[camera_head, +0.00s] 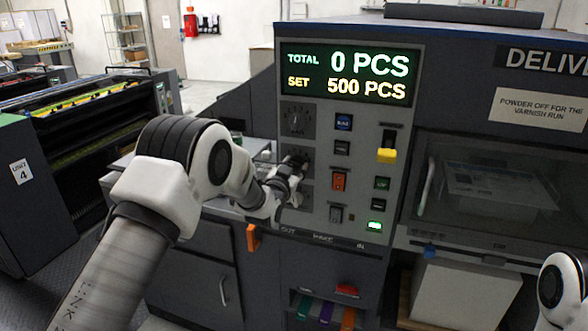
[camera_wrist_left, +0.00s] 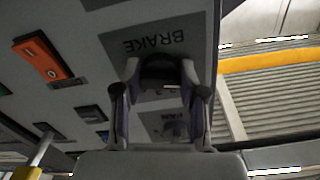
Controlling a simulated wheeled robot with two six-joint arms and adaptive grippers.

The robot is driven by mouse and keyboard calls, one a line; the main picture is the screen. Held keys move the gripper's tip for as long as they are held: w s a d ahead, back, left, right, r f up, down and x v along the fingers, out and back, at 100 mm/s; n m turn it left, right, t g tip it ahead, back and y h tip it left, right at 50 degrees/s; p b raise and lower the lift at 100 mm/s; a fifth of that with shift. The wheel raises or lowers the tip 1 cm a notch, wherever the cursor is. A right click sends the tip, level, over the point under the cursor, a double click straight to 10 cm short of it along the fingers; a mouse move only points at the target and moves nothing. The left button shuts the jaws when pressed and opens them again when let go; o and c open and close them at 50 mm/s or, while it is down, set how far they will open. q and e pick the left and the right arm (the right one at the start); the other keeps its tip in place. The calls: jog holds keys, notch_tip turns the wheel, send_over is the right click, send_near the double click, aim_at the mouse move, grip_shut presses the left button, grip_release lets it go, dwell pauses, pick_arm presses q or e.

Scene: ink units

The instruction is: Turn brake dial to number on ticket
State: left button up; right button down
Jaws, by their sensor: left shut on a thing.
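My left gripper (camera_head: 298,165) is at the middle dial position on the left side of the grey control panel (camera_head: 352,205). In the left wrist view, its fingers (camera_wrist_left: 160,88) are shut on the dark brake dial (camera_wrist_left: 158,72), mostly hidden between them. The "BRAKE" label (camera_wrist_left: 155,42) reads upside down beside the fingers. The dial's pointer and numbers cannot be made out. I can make out no ticket with a number. My right gripper is not in view.
Another dial (camera_head: 296,119) sits above my left gripper. Several buttons, an orange switch (camera_head: 339,181) and a yellow-handled lever (camera_head: 387,155) are to the right. The display (camera_head: 348,74) reads 0 PCS and SET 500 PCS. A sign (camera_head: 540,109) says powder off.

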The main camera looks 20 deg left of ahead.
pick_arm(q)
jog(key=o, duration=1.1)
jog(key=shift+o, duration=0.2)
jog(key=shift+s, duration=0.1)
jog(key=s, duration=1.2)
jog(key=shift+a, duration=0.2)
jog(key=shift+f, duration=0.1)
